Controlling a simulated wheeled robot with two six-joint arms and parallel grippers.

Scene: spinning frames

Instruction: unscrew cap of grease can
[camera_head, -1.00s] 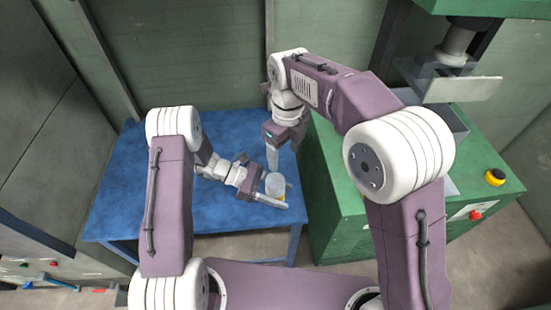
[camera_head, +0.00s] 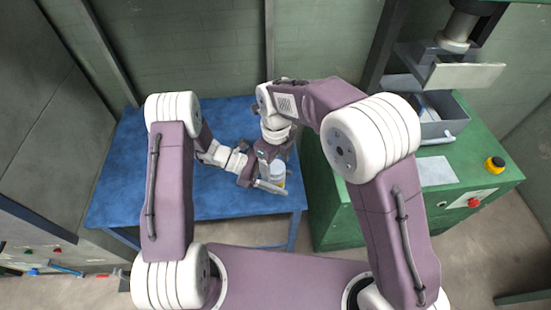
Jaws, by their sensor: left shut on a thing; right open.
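The grease can (camera_head: 279,176) is a small light-coloured cylinder with a yellowish lower part, upright near the right edge of the blue table (camera_head: 135,190). My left gripper (camera_head: 268,184) reaches in from the left and is shut on the can, a finger showing along its front. My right gripper (camera_head: 266,166) points down at the can's left side, very close to it. It is open, though its fingers are partly hidden and overlap my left gripper in the picture. The can's cap cannot be made out clearly from its body at this size.
A press head (camera_head: 460,75) hangs above. The left part of the table is clear.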

